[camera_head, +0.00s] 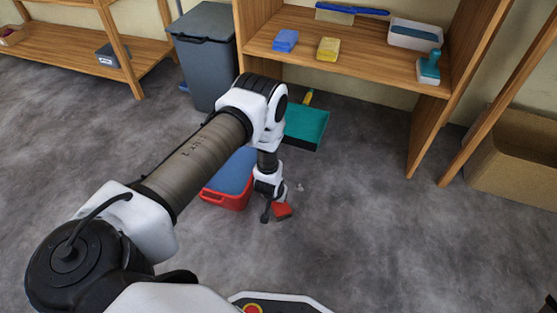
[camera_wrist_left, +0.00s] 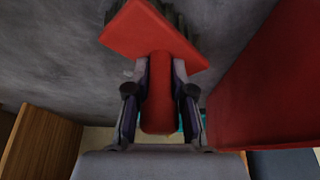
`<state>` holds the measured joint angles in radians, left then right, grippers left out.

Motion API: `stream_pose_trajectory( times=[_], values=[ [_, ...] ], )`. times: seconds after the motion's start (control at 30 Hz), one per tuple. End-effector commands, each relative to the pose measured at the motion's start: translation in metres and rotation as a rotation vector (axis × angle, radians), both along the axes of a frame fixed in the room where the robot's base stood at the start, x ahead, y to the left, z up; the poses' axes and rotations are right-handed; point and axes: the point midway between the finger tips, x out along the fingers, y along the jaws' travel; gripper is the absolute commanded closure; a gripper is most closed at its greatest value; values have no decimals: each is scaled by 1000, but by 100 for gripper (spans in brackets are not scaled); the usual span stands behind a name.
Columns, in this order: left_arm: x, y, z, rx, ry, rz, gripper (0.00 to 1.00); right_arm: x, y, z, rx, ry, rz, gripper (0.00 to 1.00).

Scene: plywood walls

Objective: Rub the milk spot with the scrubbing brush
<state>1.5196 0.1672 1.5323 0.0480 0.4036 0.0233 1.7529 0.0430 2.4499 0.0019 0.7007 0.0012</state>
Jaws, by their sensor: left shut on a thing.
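My left gripper (camera_head: 270,205) is low over the grey floor, shut on the handle of a red scrubbing brush (camera_head: 283,211). In the left wrist view the fingers (camera_wrist_left: 160,95) clasp the red handle on both sides, and the brush's flat red head (camera_wrist_left: 152,32) lies beyond them with dark bristles partly showing. Small whitish marks (camera_head: 300,187), perhaps the milk spot, show on the floor just behind and right of the brush. A faint pale patch shows left of the fingers in the wrist view. I cannot tell whether the bristles touch the floor. My right gripper is not in view.
A teal dustpan (camera_head: 306,126) lies behind. A grey bin (camera_head: 203,60), a wooden shelf (camera_head: 370,69) with sponges and a teal brush, and a cardboard box (camera_head: 515,165) stand farther back. Floor to the right is clear.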

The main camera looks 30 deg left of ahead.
Motion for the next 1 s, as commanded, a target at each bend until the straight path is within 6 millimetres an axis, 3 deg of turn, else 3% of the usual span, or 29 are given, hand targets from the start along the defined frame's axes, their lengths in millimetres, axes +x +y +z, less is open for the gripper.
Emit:
stream_pose_trajectory(
  times=[0.17,0.7,1.0],
  values=[
    [1,0,28,-1,-1,1,100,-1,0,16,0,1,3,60],
    [5,1,75,0,-1,-3,100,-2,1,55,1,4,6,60],
    [6,2,83,0,-1,-4,100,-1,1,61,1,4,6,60]
  ],
)
